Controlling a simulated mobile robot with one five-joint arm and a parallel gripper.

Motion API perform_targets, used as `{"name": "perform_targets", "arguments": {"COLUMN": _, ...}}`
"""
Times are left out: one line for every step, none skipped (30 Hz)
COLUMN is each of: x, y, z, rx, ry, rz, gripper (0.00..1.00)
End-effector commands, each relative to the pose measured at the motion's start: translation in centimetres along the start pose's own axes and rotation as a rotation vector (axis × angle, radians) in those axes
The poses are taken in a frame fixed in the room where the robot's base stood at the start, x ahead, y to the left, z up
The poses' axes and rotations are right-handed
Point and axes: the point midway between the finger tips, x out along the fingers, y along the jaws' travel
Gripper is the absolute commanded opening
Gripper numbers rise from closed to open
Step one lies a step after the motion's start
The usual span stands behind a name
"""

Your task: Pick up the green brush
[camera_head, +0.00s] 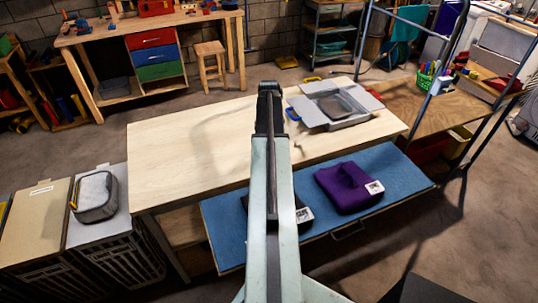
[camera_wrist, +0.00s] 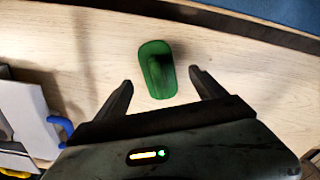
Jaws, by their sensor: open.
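The green brush (camera_wrist: 157,70) lies on the light wooden table, seen in the wrist view just beyond and between my two fingertips. I cannot tell how high the fingers are above the table. In the head view my gripper (camera_head: 270,92) is over the wooden table (camera_head: 180,150), and my arm hides the brush.
A grey open-flapped box (camera_head: 335,104) stands on the table to the right; its edge shows in the wrist view (camera_wrist: 30,115) with a blue handle (camera_wrist: 60,126). The table's left part is clear.

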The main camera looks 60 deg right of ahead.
Motion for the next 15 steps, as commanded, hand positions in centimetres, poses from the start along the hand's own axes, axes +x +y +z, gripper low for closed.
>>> {"name": "perform_targets", "arguments": {"x": 1.0, "y": 0.1, "z": -0.1, "rx": 0.000, "ry": 0.000, "rz": 0.000, "gripper": 0.80}}
{"name": "perform_targets", "arguments": {"x": 1.5, "y": 0.1, "z": -0.1, "rx": 0.000, "ry": 0.000, "rz": 0.000, "gripper": 0.80}}
{"name": "perform_targets", "arguments": {"x": 2.2, "y": 0.2, "z": -0.1, "rx": 0.001, "ry": 0.000, "rz": 0.000, "gripper": 0.80}}
{"name": "perform_targets", "arguments": {"x": 2.8, "y": 0.3, "z": -0.2, "rx": 0.001, "ry": 0.000, "rz": 0.000, "gripper": 0.80}}
{"name": "perform_targets", "arguments": {"x": 3.4, "y": 0.3, "z": -0.2, "rx": 0.001, "ry": 0.000, "rz": 0.000, "gripper": 0.80}}
{"name": "perform_targets", "arguments": {"x": 4.1, "y": 0.4, "z": -0.2, "rx": 0.001, "ry": 0.000, "rz": 0.000, "gripper": 0.80}}
{"name": "perform_targets", "arguments": {"x": 4.5, "y": 0.3, "z": -0.2, "rx": 0.001, "ry": 0.000, "rz": 0.000, "gripper": 0.80}}
{"name": "perform_targets", "arguments": {"x": 4.9, "y": 0.3, "z": -0.2, "rx": 0.001, "ry": 0.000, "rz": 0.000, "gripper": 0.80}}
{"name": "perform_targets", "arguments": {"x": 5.2, "y": 0.3, "z": -0.2, "rx": 0.001, "ry": 0.000, "rz": 0.000, "gripper": 0.80}}
{"name": "perform_targets", "arguments": {"x": 5.2, "y": 0.3, "z": -0.2, "rx": 0.001, "ry": 0.000, "rz": 0.000, "gripper": 0.80}}
{"name": "perform_targets", "arguments": {"x": 5.2, "y": 0.3, "z": -0.2, "rx": 0.001, "ry": 0.000, "rz": 0.000, "gripper": 0.80}}
{"name": "perform_targets", "arguments": {"x": 5.0, "y": 0.3, "z": -0.2, "rx": 0.001, "ry": 0.000, "rz": 0.000, "gripper": 0.80}}
{"name": "perform_targets", "arguments": {"x": 4.9, "y": 0.3, "z": -0.2, "rx": 0.001, "ry": 0.000, "rz": 0.000, "gripper": 0.80}}
{"name": "perform_targets", "arguments": {"x": 4.8, "y": 0.3, "z": -0.2, "rx": 0.001, "ry": 0.000, "rz": 0.000, "gripper": 0.80}}
{"name": "perform_targets", "arguments": {"x": 4.8, "y": 0.3, "z": -0.1, "rx": 0.001, "ry": 0.000, "rz": 0.000, "gripper": 0.80}}
